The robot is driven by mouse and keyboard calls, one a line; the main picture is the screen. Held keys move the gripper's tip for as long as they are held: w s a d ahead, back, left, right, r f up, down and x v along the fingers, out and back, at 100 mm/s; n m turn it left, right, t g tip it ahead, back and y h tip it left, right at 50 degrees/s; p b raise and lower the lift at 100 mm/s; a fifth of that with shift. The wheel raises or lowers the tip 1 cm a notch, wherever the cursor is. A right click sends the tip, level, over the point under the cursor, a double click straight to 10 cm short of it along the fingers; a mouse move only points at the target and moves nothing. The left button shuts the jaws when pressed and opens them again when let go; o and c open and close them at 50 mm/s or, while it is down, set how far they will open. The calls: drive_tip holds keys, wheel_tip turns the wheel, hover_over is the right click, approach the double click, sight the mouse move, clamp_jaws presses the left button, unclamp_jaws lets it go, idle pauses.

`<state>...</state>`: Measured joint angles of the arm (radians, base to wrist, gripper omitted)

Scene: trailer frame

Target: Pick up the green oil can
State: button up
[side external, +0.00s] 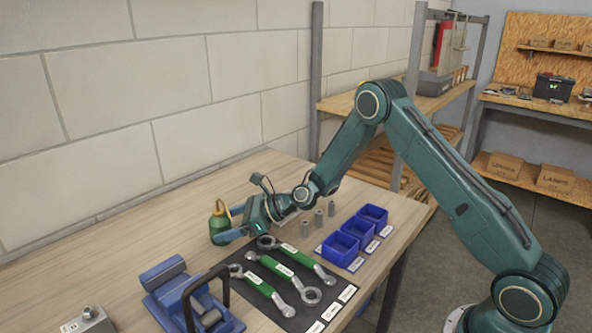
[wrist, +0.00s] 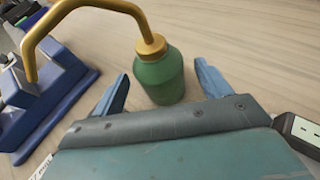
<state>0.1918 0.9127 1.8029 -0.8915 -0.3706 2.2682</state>
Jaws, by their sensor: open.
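The green oil can (side external: 219,224) stands upright on the wooden table near the wall in the side view. In the wrist view the green oil can (wrist: 161,76) has a brass cap and a bent brass spout reaching to the left. My gripper (side external: 226,223) is low over the table at the can. In the wrist view my gripper's two blue fingers (wrist: 160,80) are spread apart, one on each side of the can's lower body. Gaps show between the fingers and the can.
A blue vise-like fixture (side external: 190,298) stands at the front left, and its blue body (wrist: 45,80) lies under the spout's tip in the wrist view. Green-handled wrenches lie on a dark mat (side external: 289,314). Blue bins (side external: 341,249) and small grey cylinders (side external: 306,229) stand to the right.

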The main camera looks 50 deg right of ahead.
sight(214, 227)
drive_tip(key=shift+x, duration=2.2)
drive_tip(key=shift+r, duration=0.1)
drive_tip(key=shift+c, duration=0.5)
drive_tip(key=shift+r, duration=0.1)
drive_tip(key=c, duration=1.3)
drive_tip(key=shift+r, duration=0.1)
wheel_tip(214, 227, up, 20)
drive_tip(key=shift+f, duration=0.1)
drive_tip(key=shift+d, duration=0.15)
